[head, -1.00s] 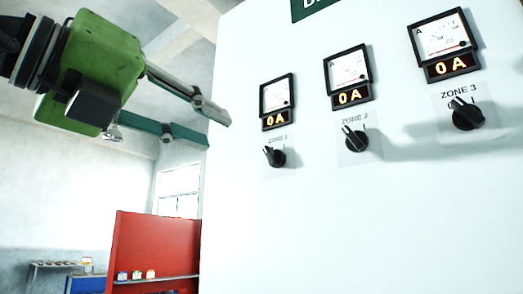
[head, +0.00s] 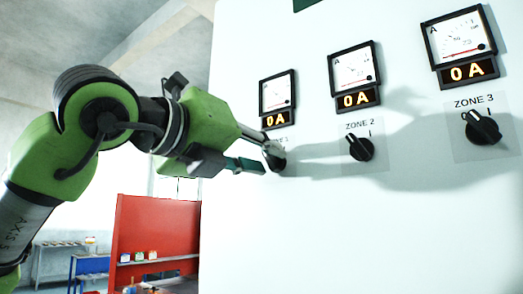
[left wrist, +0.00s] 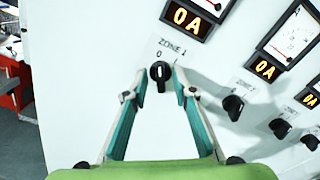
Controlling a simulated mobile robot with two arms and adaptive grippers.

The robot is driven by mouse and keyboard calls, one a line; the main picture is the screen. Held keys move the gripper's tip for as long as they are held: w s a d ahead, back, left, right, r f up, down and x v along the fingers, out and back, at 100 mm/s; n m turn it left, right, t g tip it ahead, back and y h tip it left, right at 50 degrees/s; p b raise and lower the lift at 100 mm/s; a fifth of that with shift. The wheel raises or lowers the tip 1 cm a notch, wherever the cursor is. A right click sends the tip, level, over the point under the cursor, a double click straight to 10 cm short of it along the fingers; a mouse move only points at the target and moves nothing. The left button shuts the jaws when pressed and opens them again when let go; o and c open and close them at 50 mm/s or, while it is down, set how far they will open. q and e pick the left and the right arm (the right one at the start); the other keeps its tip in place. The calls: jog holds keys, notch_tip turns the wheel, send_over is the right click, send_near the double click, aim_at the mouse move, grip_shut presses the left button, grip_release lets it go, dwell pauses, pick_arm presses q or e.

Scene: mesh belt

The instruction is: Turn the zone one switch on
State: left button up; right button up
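The zone one switch (head: 278,158) is a black rotary knob on the white panel, under the first meter. In the left wrist view the knob (left wrist: 160,74) sits between the fingertips, its grip pointing roughly toward the 0 mark. My left gripper (head: 265,157) is open, with one finger on each side of the knob. Gaps show between fingers and knob in the left wrist view; I cannot tell whether the tips reach the panel. The zone one display (head: 277,119) reads 0 A. In the head view a fingertip partly covers the knob and label. My right gripper is not in view.
The zone two knob (head: 360,149) and zone three knob (head: 482,128) are to the right on the same panel, under their own meters, both reading 0 A. A red partition (head: 150,225) stands behind at lower left. The panel below the knobs is clear.

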pick_arm(q)
grip_shut()
jog(key=shift+m, duration=0.4)
jog(key=shift+m+b, duration=0.4)
jog(key=shift+m, duration=0.6)
jog(key=m, duration=0.2)
jog(key=shift+s+m, duration=0.1)
jog(key=shift+m, duration=0.3)
jog(key=m, duration=0.3)
jog(key=shift+d, duration=0.1)
jog(key=shift+m, duration=1.7)
